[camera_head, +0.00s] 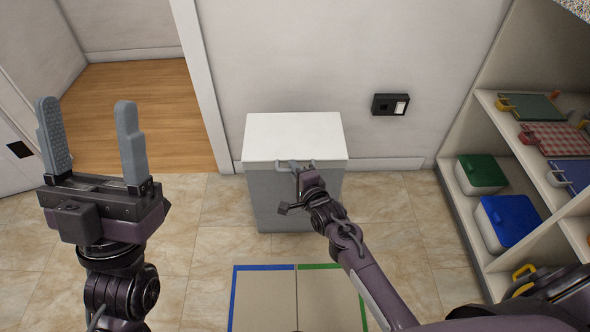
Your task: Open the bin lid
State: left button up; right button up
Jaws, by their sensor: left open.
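The bin (268,200) is a grey box with a flat white lid (295,135), standing against the back wall. The lid lies flat on top and looks closed. A grey bar handle (259,168) runs along the lid's front edge. My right gripper (296,168) is at the middle of this handle, with its fingers reaching to it. The fingers are small and partly hidden, so I cannot tell whether they grip the bar. My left gripper (92,145) is raised at the left, empty, with its two grey fingers wide apart and pointing up, well away from the bin.
Shelves (462,215) at the right hold a green-lidded box (482,170), a blue-lidded box (510,220) and several boards. A doorway opens at the left. A wall switch (390,104) is right of the bin. Blue and green tape (262,267) marks the floor in front.

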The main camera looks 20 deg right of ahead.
grip_shut()
